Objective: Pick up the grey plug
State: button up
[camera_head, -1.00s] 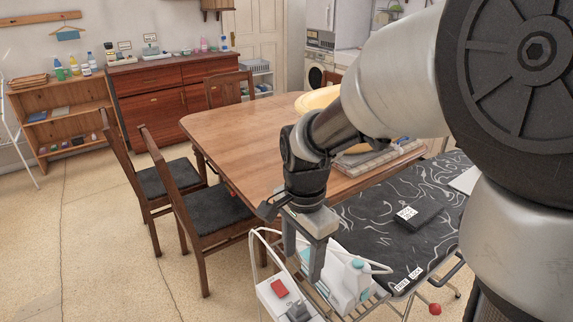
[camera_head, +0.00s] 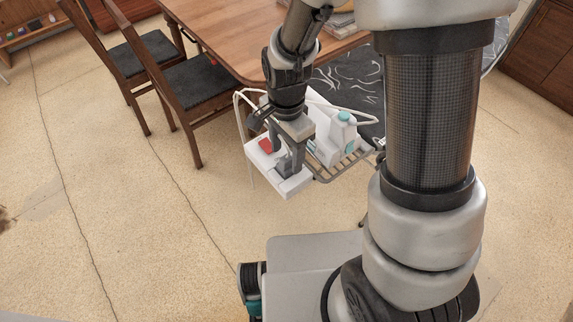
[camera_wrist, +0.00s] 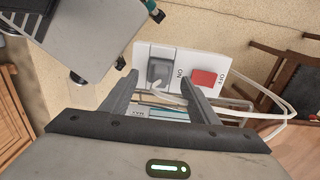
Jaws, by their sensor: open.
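White cables (camera_wrist: 272,100) loop beside the panel. A chair (camera_head: 203,85) and wooden table (camera_head: 215,38) stand behind.

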aim_at(287, 158)
jog(key=shift+f, duration=1.55)
jog(key=c, duration=1.1)
